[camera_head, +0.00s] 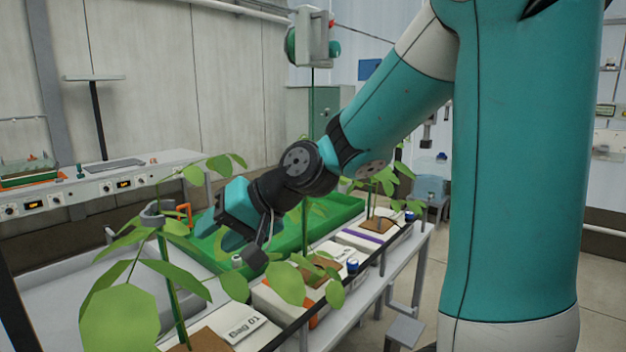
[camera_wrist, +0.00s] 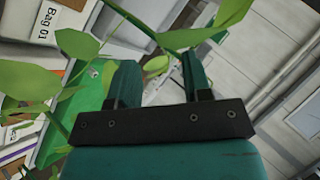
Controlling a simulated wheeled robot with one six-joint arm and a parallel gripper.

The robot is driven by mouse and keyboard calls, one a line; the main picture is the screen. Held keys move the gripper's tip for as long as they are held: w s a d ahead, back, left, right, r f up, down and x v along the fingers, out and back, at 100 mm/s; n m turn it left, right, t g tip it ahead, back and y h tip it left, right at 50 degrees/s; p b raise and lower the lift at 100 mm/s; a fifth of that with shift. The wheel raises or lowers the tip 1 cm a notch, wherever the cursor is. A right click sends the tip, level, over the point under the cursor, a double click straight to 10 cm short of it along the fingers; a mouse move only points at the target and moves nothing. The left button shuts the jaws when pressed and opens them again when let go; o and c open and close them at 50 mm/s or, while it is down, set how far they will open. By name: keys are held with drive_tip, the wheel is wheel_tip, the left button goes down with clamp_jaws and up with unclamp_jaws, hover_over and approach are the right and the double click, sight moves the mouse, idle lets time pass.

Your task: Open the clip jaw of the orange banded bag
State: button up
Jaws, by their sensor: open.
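The orange banded bag (camera_head: 268,299) is a white bag on the bench, behind the bag marked "Bag 01" (camera_head: 236,328). Its orange band shows only in part, behind leaves and a dark rail. A grey clip (camera_head: 152,214) sits high on the plant stem at the front left. An orange piece (camera_head: 184,211) shows between that clip and my gripper; I cannot tell what it belongs to. The orange banded bag's clip jaw cannot be made out clearly. My gripper (camera_head: 243,252) is open above the bags, among leaves. In the wrist view, a leaf and stem cross behind its fingers (camera_wrist: 159,68).
A green tray (camera_head: 345,211) lies behind the bags. A purple banded bag (camera_head: 362,238) stands farther along the bench. Broad leaves (camera_head: 118,305) crowd the front left. A control desk (camera_head: 120,183) stands at the back left. Open floor lies to the right of the bench.

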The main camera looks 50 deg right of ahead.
drive_tip(key=w+d+m+t+h+b, duration=0.1)
drive_tip(key=w+d+m+t+h, duration=0.2)
drive_tip(key=d, duration=0.5)
drive_tip(key=w+d+m+t+b, duration=0.15)
drive_tip(key=d+m, duration=0.25)
drive_tip(key=d, duration=0.4)
drive_tip(key=s+d+m+t+h+b, duration=0.3)
drive_tip(key=d+m+h, duration=0.65)
drive_tip(key=d, duration=1.05)
drive_tip(key=shift+m+t+y, duration=0.25)
drive_tip(key=shift+t, duration=0.4)
drive_tip(key=p+x, duration=0.7)
drive_tip(key=x, duration=0.8)
drive_tip(key=shift+w+r, duration=0.15)
drive_tip(key=shift+r, duration=0.05)
clamp_jaws()
